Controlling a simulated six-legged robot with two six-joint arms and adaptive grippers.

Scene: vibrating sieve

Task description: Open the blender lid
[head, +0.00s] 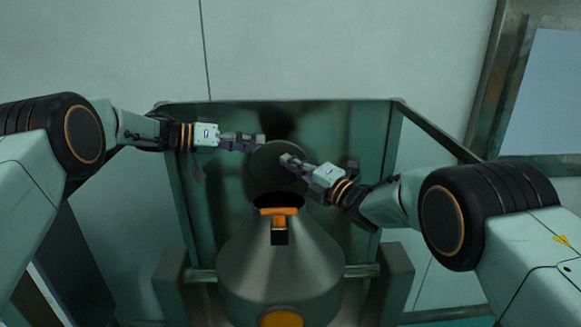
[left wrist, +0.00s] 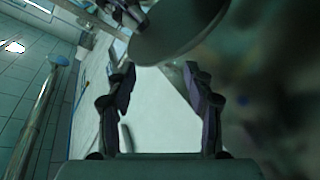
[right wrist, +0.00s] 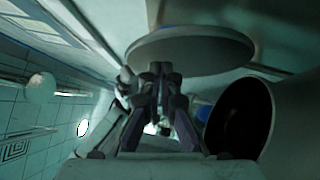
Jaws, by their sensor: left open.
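The blender (head: 280,265) is a grey metal vessel with a conical top and a dark round mouth, with an orange latch (head: 279,212) at its front. Its grey round lid (head: 268,180) stands raised behind the mouth, open. The lid also shows as a disc in the left wrist view (left wrist: 185,30) and right wrist view (right wrist: 190,48). My left gripper (head: 262,143) is open with nothing between its fingers (left wrist: 160,72), near the lid's upper left edge. My right gripper (head: 286,159) is shut, its fingertips (right wrist: 161,70) at the lid; I cannot tell whether they touch it.
A green metal frame (head: 182,200) with a back panel surrounds the vessel, with side posts to left and right. An orange round part (head: 281,318) sits low on the vessel's front. A pale wall is behind. The two grippers are close together above the mouth.

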